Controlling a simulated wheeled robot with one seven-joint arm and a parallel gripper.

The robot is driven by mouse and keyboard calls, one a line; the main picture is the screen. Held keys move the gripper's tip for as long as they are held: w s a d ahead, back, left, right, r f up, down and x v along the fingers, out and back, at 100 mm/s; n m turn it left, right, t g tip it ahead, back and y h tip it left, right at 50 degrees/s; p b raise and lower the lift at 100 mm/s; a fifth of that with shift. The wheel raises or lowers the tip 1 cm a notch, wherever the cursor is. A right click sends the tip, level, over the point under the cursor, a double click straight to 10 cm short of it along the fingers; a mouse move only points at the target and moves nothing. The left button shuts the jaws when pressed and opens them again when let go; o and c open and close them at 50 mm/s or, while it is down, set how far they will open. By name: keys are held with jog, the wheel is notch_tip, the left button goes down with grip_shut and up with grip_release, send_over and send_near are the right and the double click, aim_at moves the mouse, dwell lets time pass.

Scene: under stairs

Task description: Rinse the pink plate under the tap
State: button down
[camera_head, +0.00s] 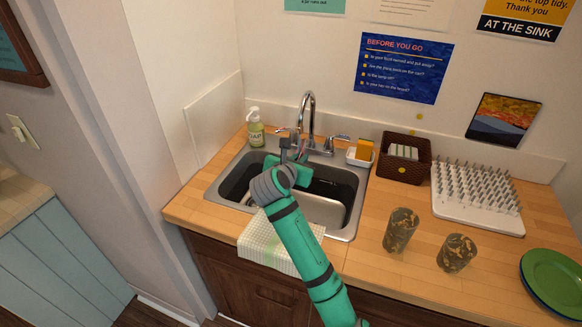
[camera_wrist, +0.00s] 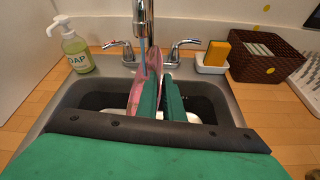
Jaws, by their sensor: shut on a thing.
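The pink plate (camera_wrist: 134,96) shows nearly edge-on in the wrist view, upright over the sink (camera_wrist: 225,100) and below the tap (camera_wrist: 143,22). A thin bluish stream runs down from the spout beside the plate. My gripper (camera_wrist: 162,98) is shut on the plate with its green fingers, which hide part of it. In the head view, my gripper (camera_head: 288,158) is over the sink (camera_head: 345,225), just in front of the tap (camera_head: 309,110). The plate cannot be made out clearly there behind my arm.
A soap bottle (camera_head: 255,128) stands left of the tap. A sponge dish (camera_head: 359,156), brown basket (camera_head: 404,158) and white drying rack (camera_head: 475,200) stand to the right. Two patterned tumblers (camera_head: 400,230) (camera_head: 456,253) and green plates (camera_head: 553,277) are farther forward. A cloth (camera_head: 270,247) hangs over the front edge.

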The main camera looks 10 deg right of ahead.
jog(key=shift+d+r, duration=0.1)
jog(key=shift+d, duration=0.05)
jog(key=shift+a, duration=0.65)
jog(key=shift+a, duration=0.1)
jog(key=shift+w, duration=0.2)
jog(key=shift+s+d, duration=0.2)
jog(key=shift+d, duration=0.6)
